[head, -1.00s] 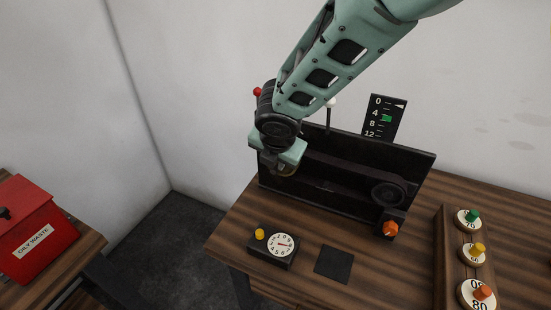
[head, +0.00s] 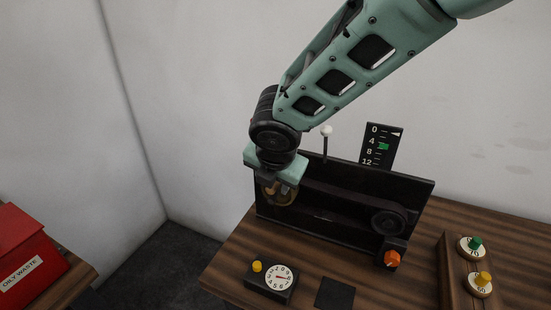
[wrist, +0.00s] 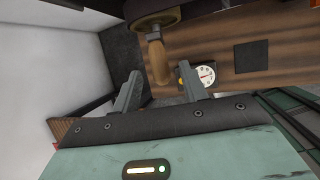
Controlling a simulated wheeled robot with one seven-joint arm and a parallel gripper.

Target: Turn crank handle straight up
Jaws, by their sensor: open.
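The crank's wooden handle (wrist: 157,62) shows in the wrist view, a tan grip on a grey metal stem below a dark round wheel (wrist: 150,18). My gripper (wrist: 160,70) is open. Its two dark fingers stand on either side of the handle's end in the picture, with gaps at both sides; I cannot tell the depth between them. In the head view my gripper (head: 275,185) is at the left end of the black dynamo panel (head: 340,183). It largely hides the crank there; only a brownish round part (head: 284,197) shows below it.
A dial box with a yellow knob (head: 257,267) and a black pad (head: 335,293) lie in front on the wooden table. An orange knob (head: 391,258) is at the panel's lower right. A white-tipped lever (head: 326,131) rises behind it. A red oily-waste bin (head: 28,255) stands left.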

